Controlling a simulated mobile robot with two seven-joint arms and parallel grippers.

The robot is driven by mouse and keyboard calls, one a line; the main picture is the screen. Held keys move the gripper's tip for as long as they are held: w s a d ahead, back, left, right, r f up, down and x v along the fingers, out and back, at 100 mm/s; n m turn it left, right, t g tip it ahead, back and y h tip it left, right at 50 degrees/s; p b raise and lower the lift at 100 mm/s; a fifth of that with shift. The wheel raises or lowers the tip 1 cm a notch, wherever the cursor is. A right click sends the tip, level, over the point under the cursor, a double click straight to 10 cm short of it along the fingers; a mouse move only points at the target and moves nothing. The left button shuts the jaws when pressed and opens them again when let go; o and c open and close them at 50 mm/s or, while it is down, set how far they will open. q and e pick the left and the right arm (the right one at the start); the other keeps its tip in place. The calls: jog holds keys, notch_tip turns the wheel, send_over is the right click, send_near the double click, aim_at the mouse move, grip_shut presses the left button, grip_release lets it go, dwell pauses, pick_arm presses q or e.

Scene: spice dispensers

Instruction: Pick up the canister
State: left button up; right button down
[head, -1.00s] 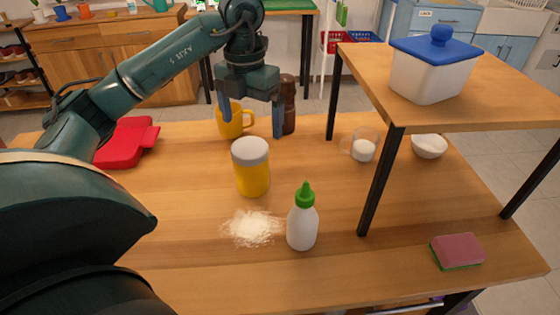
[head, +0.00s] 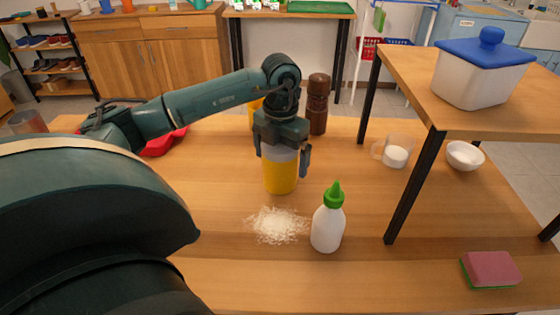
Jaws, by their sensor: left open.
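The canister, yellow with a pale grey lid (head: 281,174), stands upright on the wooden table in the head view. My left gripper (head: 282,156) points down over its top. The gripper is open, with one finger on each side of the lid's upper part in the picture. The gripper body hides the top of the lid. I cannot tell whether the fingers touch it. My right gripper is not in view.
White powder (head: 277,225) and a white bottle with green cap (head: 328,222) are in front of the canister. A brown mill (head: 317,104) and a partly hidden yellow mug (head: 255,112) stand behind. A raised shelf (head: 455,112) holds a blue-lidded container (head: 482,72) on the right.

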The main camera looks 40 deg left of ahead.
pick_arm(q)
jog(key=shift+f, duration=0.35)
jog(key=shift+c, duration=0.5)
jog(key=c, duration=1)
